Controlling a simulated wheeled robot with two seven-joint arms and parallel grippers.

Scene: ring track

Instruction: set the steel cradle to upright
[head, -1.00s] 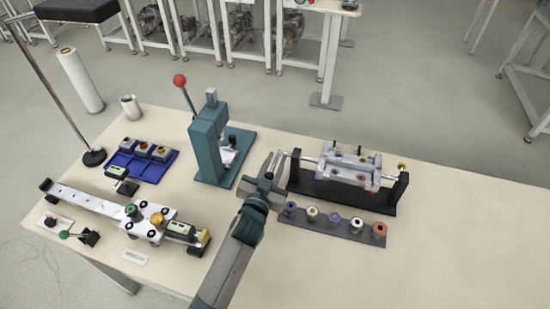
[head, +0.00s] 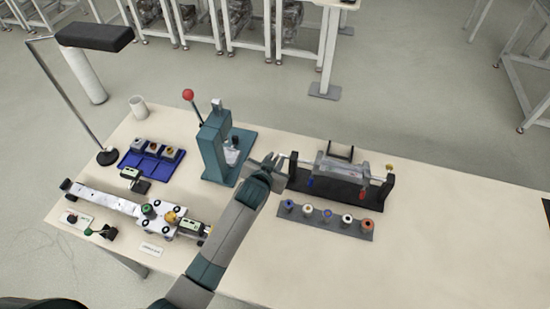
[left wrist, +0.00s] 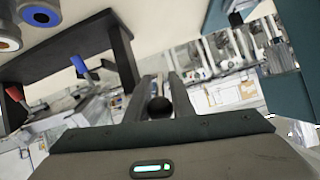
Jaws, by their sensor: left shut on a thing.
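The steel cradle (head: 342,170) hangs on its axle between the two end posts of a black stand (head: 386,191). It is turned over on its axle, not level: a blue handle (head: 310,182) and a red handle (head: 362,193) point down at its front, and a dark frame (head: 340,150) stands up behind. My left gripper (head: 270,162) is at the left end of the axle, outside the stand. In the left wrist view, the left gripper (left wrist: 162,92) is shut on a black ball knob (left wrist: 159,107). My right gripper is out of view.
A dark rack of several coloured rollers (head: 327,222) lies in front of the stand. A teal press (head: 215,150) with a red-knobbed lever stands left of my gripper. A blue tray (head: 150,165) and a white rail fixture (head: 105,199) lie further left. The table's right front is clear.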

